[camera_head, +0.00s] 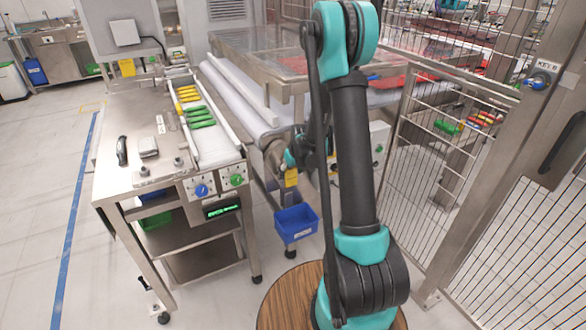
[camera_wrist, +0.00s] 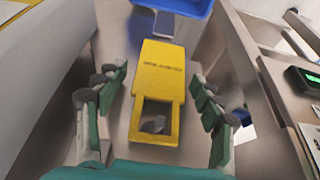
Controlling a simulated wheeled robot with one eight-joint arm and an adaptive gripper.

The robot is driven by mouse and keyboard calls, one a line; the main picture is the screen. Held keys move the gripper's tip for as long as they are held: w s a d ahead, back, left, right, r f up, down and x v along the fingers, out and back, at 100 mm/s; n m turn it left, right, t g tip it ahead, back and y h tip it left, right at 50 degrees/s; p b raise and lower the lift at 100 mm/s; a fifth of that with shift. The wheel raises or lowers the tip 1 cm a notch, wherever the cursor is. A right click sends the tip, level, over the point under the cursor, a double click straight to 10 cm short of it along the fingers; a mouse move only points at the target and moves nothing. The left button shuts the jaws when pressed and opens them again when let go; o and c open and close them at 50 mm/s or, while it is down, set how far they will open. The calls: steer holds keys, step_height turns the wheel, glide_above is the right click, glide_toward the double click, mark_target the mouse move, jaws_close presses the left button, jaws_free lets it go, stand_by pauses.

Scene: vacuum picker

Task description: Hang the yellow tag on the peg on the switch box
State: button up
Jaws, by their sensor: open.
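The yellow tag (camera_wrist: 160,78) is a flat plate with dark lettering and a square window at the end nearest my gripper. My gripper (camera_wrist: 158,95) is open, with one finger on each side of the tag and a visible gap on both sides. A grey rounded shape shows through the window; I cannot tell whether it is a peg or what bears the tag. In the head view the tag (camera_head: 291,177) is upright just below my gripper (camera_head: 292,160). A grey box with a green button (camera_head: 379,150) shows beside my arm; I cannot tell whether it is the switch box.
A blue bin (camera_head: 296,223) stands below the tag. The steel table (camera_head: 130,172) on the left has blue and green knobs and a green display (camera_head: 222,210). A wire fence (camera_head: 500,230) closes the right side.

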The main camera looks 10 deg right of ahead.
steer(key=d+v, duration=0.1)
steer(key=v, duration=1.6)
steer(key=s+f+m, duration=0.1)
steer(key=s+f, duration=0.1)
steer(key=s, duration=1)
steer(key=s+d+f+m+h, duration=0.1)
steer(key=s+f+m, duration=0.1)
steer(key=s, duration=1.1)
steer(key=shift+s+d+f+m, duration=0.25)
steer(key=shift+s+f+m, duration=0.05)
steer(key=shift+f, duration=0.45)
steer(key=shift+o, duration=0.5)
steer(key=w+a+r+n+y, duration=0.15)
steer(key=w+r, duration=0.25)
steer(key=w, duration=0.9)
steer(key=w+a+r+n+h, duration=0.15)
steer(key=w+r, duration=0.25)
steer(key=w, duration=0.8)
steer(key=shift+n+y, duration=0.3)
steer(key=shift+y, duration=0.2)
steer(key=x, duration=1.7)
steer(key=shift+w+d, duration=0.2)
steer(key=shift+w, duration=0.2)
